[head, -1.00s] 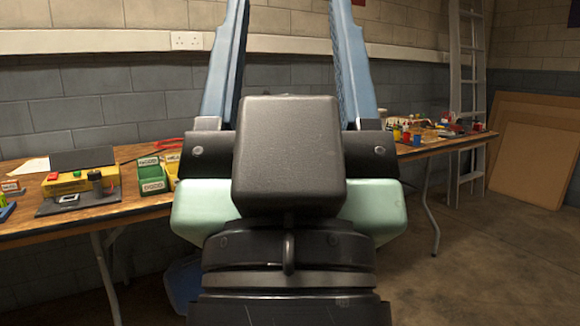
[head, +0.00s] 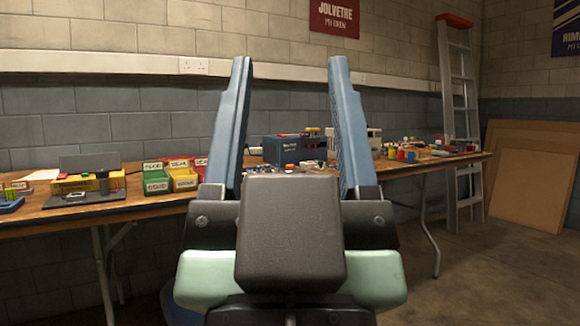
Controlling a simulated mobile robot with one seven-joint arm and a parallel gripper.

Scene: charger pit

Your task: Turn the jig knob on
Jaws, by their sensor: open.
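My gripper (head: 290,62) fills the middle of the head view. Its two long blue fingers point up in the picture, stand wide apart and hold nothing. On the left of the workbench is what looks like the jig: a dark grey plate (head: 84,199) with a yellow box (head: 75,185) and a dark panel behind. A small dark upright part (head: 103,183) at the box's right may be the knob; it is too small to tell its setting. My gripper is well to the right of it in the picture, touching nothing.
The wooden bench (head: 150,209) runs along the wall. Green, yellow and red bins (head: 156,182) stand right of the jig. A blue box (head: 284,150) and small coloured items are farther right. A ladder (head: 460,120) and brown boards (head: 530,175) stand at the right.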

